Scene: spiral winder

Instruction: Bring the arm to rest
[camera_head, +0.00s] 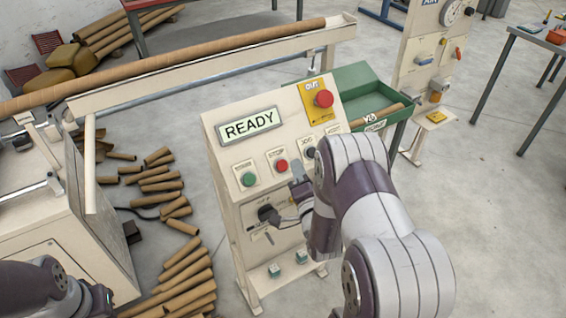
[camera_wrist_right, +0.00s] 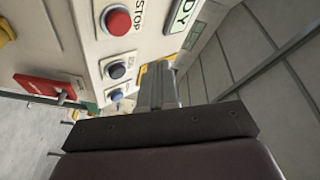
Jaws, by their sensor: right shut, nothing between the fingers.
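My right arm reaches in from the lower right in the head view. Its gripper (camera_head: 298,186) is in front of the slanted cream control panel (camera_head: 218,165), below the red stop button (camera_head: 282,166) and partly hidden by my own arm. In the right wrist view the grey fingers (camera_wrist_right: 157,86) are together and empty, close to the panel; whether they touch it cannot be told. My left arm shows only as a dark link at the lower left; its gripper is out of the picture.
The panel's display (camera_head: 250,125) reads READY. A green bin (camera_head: 352,80) stands behind. Cardboard tubes (camera_head: 187,277) lie on the floor at left.

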